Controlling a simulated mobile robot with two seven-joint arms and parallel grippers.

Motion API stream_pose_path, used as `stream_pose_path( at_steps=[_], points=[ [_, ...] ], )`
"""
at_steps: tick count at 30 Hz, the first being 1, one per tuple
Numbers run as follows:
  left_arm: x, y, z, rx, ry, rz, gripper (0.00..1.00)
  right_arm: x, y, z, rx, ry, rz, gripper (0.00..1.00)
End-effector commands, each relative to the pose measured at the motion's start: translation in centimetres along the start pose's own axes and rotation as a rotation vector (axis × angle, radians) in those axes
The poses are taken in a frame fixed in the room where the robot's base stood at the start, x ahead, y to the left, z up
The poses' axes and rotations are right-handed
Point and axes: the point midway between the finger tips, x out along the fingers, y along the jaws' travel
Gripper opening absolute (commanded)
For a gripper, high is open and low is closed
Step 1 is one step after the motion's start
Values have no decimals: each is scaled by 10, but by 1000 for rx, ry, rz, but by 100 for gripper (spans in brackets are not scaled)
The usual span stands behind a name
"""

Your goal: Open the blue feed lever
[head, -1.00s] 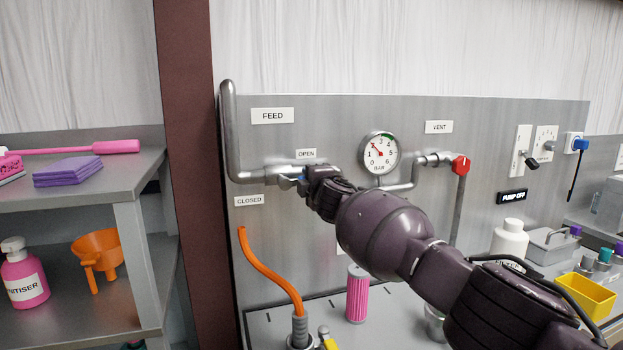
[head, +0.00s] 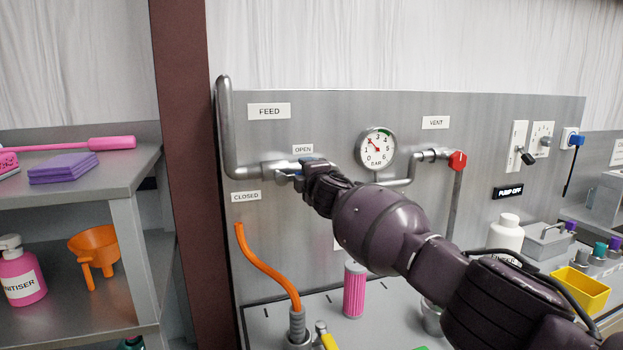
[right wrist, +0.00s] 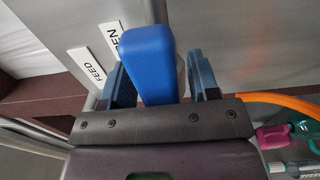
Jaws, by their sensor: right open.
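The blue feed lever (right wrist: 150,62) stands between the two fingers of my right gripper (right wrist: 158,68) in the right wrist view. The fingers are apart, with a visible gap on the lever's right side; the left finger is close to it. In the head view my right gripper (head: 298,176) is at the feed pipe's valve, just below the OPEN label (head: 303,149) and above and right of the CLOSED label (head: 246,197). There the gripper hides most of the lever. My left gripper is not in view.
The feed pipe (head: 226,130) runs down the panel's left side. A pressure gauge (head: 376,147) and a red vent knob (head: 457,161) are to the right. Below stand an orange hose (head: 262,268) and a pink ribbed cylinder (head: 354,290). A shelf (head: 130,185) is at left.

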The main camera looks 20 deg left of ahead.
Motion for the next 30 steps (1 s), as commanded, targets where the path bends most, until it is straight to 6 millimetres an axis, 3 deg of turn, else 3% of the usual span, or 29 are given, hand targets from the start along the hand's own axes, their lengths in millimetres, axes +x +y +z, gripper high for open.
stream_pose_path(
  at_steps=[14,30],
  points=[
    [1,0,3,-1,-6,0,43,-21,0,2,1,-1,3,55],
    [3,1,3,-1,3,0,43,-65,-1,1,-1,1,1,55]
  ],
)
